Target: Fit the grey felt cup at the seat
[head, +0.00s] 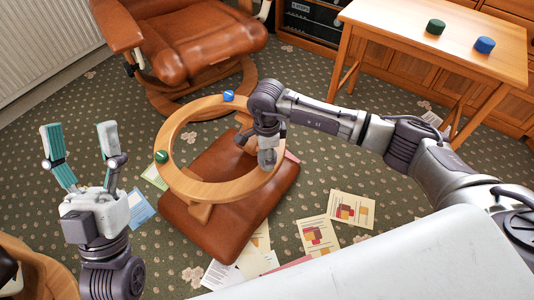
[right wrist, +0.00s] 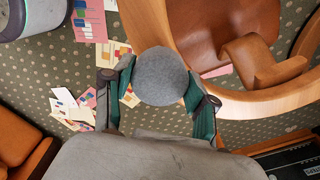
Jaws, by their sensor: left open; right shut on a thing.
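The grey felt cup (right wrist: 160,76) is round and held between the green-padded fingers of my right gripper (right wrist: 158,84). In the head view the grey cup (head: 267,158) shows below that gripper, at the right side of the wooden ring (head: 240,192). In the wrist view it overlaps the ring's edge; I cannot tell whether it touches the wood. The ring is the base of an upturned footstool with a brown leather cushion (head: 215,232). A blue piece (head: 228,96) and a green piece (head: 161,156) sit on the ring. My left gripper (head: 80,132) is open and empty, left of the ring.
A brown leather armchair (head: 200,45) stands behind the ring. A wooden table (head: 390,18) at back right holds a green cup (head: 436,27) and a blue cup (head: 484,45). Papers (head: 351,208) lie on the patterned carpet around the footstool. A radiator (head: 45,45) lines the left wall.

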